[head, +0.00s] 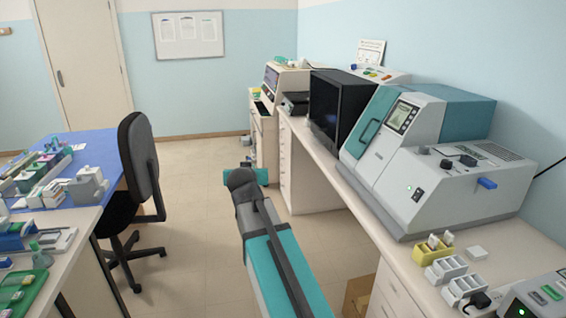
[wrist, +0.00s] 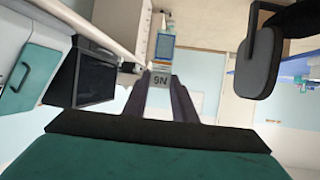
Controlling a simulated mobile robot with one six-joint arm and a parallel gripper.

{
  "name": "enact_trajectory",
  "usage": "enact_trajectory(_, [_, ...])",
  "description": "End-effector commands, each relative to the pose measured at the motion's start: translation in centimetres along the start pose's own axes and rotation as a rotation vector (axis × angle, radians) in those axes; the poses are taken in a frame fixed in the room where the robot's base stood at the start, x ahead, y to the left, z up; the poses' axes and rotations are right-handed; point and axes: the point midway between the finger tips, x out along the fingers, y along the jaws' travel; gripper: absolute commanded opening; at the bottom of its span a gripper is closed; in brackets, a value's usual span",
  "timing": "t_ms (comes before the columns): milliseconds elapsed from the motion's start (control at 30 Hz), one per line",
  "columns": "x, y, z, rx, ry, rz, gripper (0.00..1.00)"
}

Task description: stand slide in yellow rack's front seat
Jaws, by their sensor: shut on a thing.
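The yellow rack (head: 430,256) stands on the right-hand bench in the head view. Two pale slides with orange-brown marks, one (head: 433,242) left of the other (head: 448,238), stand up in it. Its seats are too small to tell apart clearly. In the head view my arm stretches over the floor aisle, well left of the rack; the fingers and held slide cannot be made out there.
White racks (head: 445,269) stand in front of the yellow one, with a small white block (head: 476,253) to its right. A large grey and teal machine (head: 440,185) fills the bench behind. An office chair (head: 138,170) and a cluttered blue-topped table (head: 95,150) are left.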

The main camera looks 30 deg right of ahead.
Motion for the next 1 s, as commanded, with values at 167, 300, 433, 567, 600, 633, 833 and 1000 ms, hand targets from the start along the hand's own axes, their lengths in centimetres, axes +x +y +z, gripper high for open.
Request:
enact_trajectory(167, [-2.5,-6.8,3.3,-0.066,0.005,-0.162,0.02])
enact_trajectory(300, [-4.5,-10.7,4.5,-0.112,0.013,-0.279,0.02])
enact_trajectory(433, [-5.5,-12.3,4.4,-0.14,0.021,-0.345,0.02])
enact_trajectory(567, [-5.9,-12.8,4.0,-0.154,0.024,-0.378,0.02])
enact_trajectory(600, [-6.0,-12.9,4.0,-0.157,0.025,-0.384,0.02])
enact_trajectory(633, [-6.0,-12.9,3.9,-0.158,0.025,-0.388,0.02])
enact_trajectory(833, [-6.1,-12.9,3.9,-0.162,0.025,-0.393,0.02])
enact_trajectory(1000, [-6.1,-12.9,3.9,-0.161,0.025,-0.392,0.02])
